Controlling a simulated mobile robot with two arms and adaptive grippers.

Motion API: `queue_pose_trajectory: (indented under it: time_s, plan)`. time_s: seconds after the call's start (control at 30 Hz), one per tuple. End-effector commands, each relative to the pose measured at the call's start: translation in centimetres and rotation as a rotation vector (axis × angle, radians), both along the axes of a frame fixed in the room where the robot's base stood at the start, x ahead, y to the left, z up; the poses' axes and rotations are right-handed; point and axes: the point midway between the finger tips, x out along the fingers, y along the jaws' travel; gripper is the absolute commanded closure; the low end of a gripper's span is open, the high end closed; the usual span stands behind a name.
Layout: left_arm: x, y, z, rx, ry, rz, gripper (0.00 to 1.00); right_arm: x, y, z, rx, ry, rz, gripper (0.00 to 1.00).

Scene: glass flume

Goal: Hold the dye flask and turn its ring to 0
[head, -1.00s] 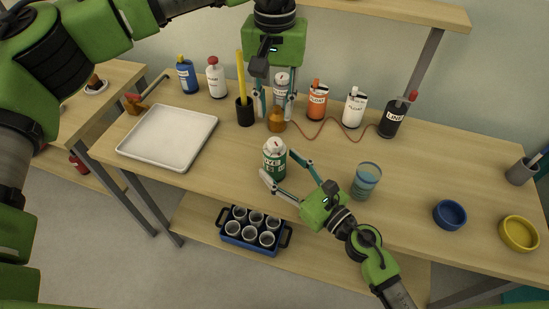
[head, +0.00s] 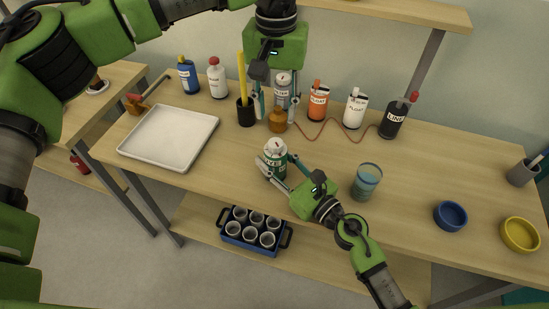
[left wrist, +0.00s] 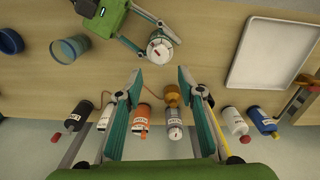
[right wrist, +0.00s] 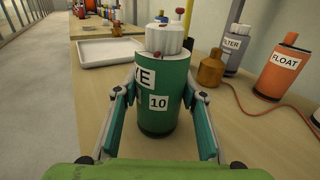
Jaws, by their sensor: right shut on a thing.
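The dye flask (head: 275,160) is a green bottle with a white ribbed ring and top, upright near the front edge of the bench. In the right wrist view the flask (right wrist: 163,100) shows part of its name label and a small label reading 10, with red marks at its white top. My right gripper (head: 275,168) is shut on the flask's green body, a finger on each side. My left gripper (head: 274,112) points down behind the flask, open and empty; in the left wrist view its fingers (left wrist: 160,74) stand wide apart, with the flask beyond them.
A small amber bottle (head: 278,123) stands by my left gripper, with a grey filter bottle (head: 283,92) behind. Orange (head: 317,103) and white (head: 354,110) float bottles stand to the right. A white tray (head: 169,138) lies left; a glass (head: 366,184) stands right of the flask.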

Motion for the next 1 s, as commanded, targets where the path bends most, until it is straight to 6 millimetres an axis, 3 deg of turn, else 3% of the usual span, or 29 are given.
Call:
queue_pose_trajectory:
  time_s: [0.2,0.37,0.7,1.0]
  plan:
    - [-0.1,0.0,-2.6,0.000,0.003,-0.115,0.65,0.0,0.0,0.0,0.000,0.000,0.000,0.86]
    - [0.0,0.0,-3.7,0.001,0.002,-0.117,0.65,0.0,0.0,0.0,0.000,0.000,0.000,0.86]
    - [-0.1,0.0,-7.9,0.000,0.004,-0.116,0.65,0.0,0.0,0.0,0.000,0.000,0.000,0.86]
    - [0.0,0.0,-9.5,0.001,0.002,-0.116,0.65,0.0,0.0,0.0,0.000,0.000,0.000,0.86]
